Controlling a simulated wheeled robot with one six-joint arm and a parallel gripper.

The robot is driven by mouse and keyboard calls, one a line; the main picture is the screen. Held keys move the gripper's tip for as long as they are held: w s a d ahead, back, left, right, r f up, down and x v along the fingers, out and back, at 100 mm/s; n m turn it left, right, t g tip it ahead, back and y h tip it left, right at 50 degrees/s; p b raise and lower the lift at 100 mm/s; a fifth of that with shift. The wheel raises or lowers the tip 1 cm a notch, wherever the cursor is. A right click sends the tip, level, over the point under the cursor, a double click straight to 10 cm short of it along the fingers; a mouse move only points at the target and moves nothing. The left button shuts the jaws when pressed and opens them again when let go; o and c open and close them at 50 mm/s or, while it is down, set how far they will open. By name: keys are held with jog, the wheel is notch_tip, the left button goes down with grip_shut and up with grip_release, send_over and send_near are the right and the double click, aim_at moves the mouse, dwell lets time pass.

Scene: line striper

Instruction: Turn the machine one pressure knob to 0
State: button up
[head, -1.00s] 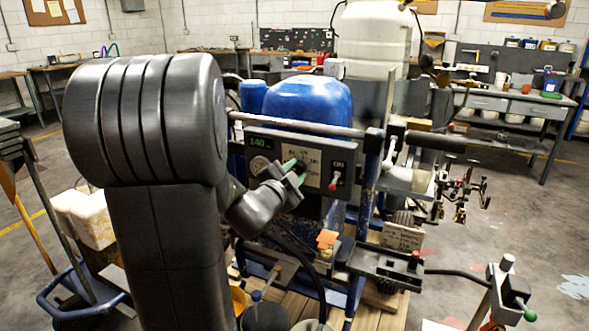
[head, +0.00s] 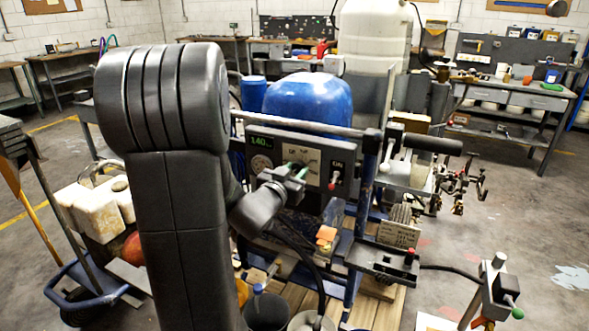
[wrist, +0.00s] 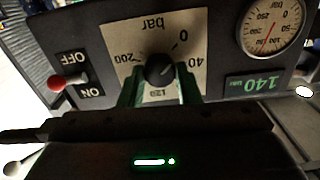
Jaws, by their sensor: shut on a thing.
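The pressure knob (wrist: 159,70) is a small dark round knob on a pale dial plate (wrist: 115,40), upside down in the wrist view. The plate is marked bar, with 0, 40, 120 and 200 around the knob. My gripper (wrist: 158,84) has its green fingers on both sides of the knob and is shut on it. I cannot clearly tell where the knob points. In the head view, my gripper (head: 292,172) is at the machine's control panel (head: 322,155) and hides most of the knob.
A round gauge (wrist: 270,27) is beside the dial plate. A red-tipped ON/OFF switch (wrist: 57,82) is on its other side; it also shows in the head view (head: 333,184). A blue tank (head: 308,98) stands behind the panel, and a handlebar (head: 300,125) runs above it.

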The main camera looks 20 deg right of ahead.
jog(key=shift+f+n, duration=0.1)
jog(key=shift+n, duration=0.3)
jog(key=o, duration=1)
jog(key=shift+a, duration=0.1)
jog(key=v, duration=1.3)
jog(key=shift+s+a+b, duration=0.25)
jog(key=shift+a+b, duration=0.05)
jog(key=x, duration=1.4)
jog(key=shift+s+p, duration=0.1)
jog(key=shift+p, duration=0.3)
